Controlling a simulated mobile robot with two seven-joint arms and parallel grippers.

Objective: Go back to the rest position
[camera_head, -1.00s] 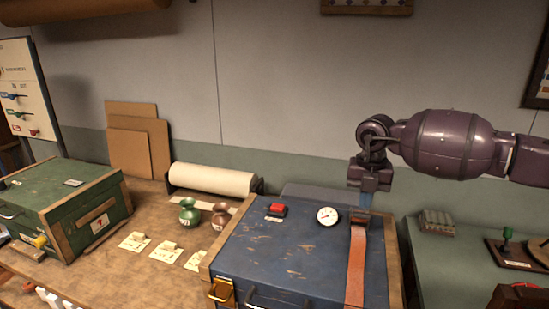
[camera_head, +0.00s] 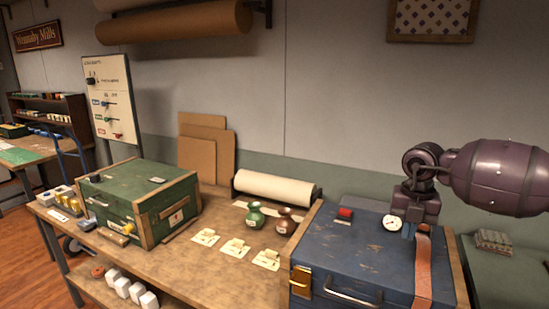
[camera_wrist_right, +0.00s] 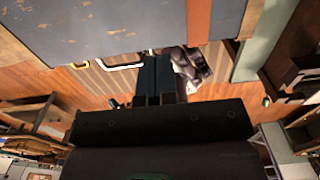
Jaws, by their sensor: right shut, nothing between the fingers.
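My right gripper (camera_head: 409,229) points down over the back right part of the blue case (camera_head: 345,252) in the head view, beside the orange strap (camera_head: 423,270) and the white dial (camera_head: 392,223). Its fingers are together and hold nothing. In the right wrist view the shut fingers (camera_wrist_right: 156,75) show in the middle, with the case's worn blue lid (camera_wrist_right: 90,25) at the top. The view does not settle whether the fingertips touch the lid. My left gripper is not in view.
A green case (camera_head: 140,200) stands left on the wooden bench. Two small vases, green (camera_head: 255,216) and brown (camera_head: 288,221), stand between the cases, with paper cards (camera_head: 235,248) in front. A paper roll (camera_head: 275,187) lies behind. A green surface (camera_head: 500,280) is at right.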

